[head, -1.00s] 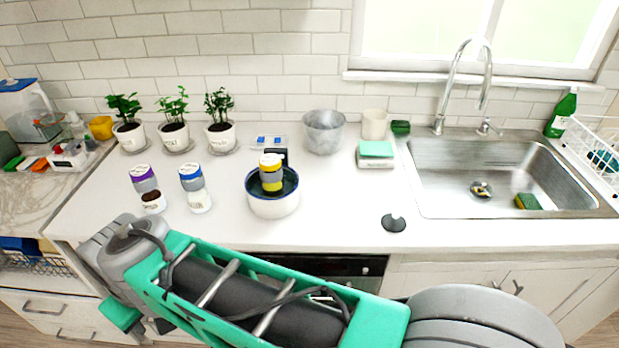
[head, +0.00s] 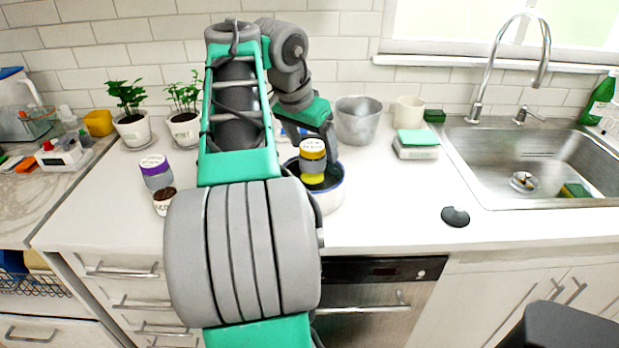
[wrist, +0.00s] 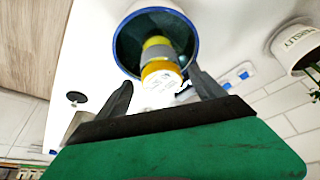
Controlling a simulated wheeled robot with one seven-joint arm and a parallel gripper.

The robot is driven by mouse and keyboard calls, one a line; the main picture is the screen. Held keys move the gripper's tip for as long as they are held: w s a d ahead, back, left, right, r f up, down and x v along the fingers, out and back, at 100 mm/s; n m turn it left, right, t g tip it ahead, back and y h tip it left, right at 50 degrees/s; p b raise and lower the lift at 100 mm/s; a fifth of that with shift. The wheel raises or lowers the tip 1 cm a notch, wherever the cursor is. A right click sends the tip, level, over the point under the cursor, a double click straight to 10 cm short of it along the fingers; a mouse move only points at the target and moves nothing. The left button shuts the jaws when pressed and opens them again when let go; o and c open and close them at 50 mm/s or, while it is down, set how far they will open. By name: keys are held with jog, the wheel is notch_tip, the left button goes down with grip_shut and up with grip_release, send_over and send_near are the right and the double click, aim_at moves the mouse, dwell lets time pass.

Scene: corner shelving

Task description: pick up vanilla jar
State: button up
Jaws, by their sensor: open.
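A jar with a yellow-and-white lid, grey middle and yellow base (head: 313,160) stands in a white bowl with a dark blue inside (head: 330,200). No label names it as vanilla at this size. It also shows in the wrist view (wrist: 159,52), its lid towards the camera, inside the bowl (wrist: 190,25). My gripper (wrist: 160,80) is open, its two dark fingers spread on either side of the lid end, with nothing held.
Potted plants (head: 133,127) line the back wall. The counter right of the bowl is mostly clear.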

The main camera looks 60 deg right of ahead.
jog(key=b+x, duration=0.2)
jog(key=x, duration=0.3)
jog(key=shift+w+a+b, duration=0.2)
jog(key=shift+b, duration=0.1)
jog(key=c, duration=1.6)
grip_shut()
jog(key=shift+r, duration=0.15)
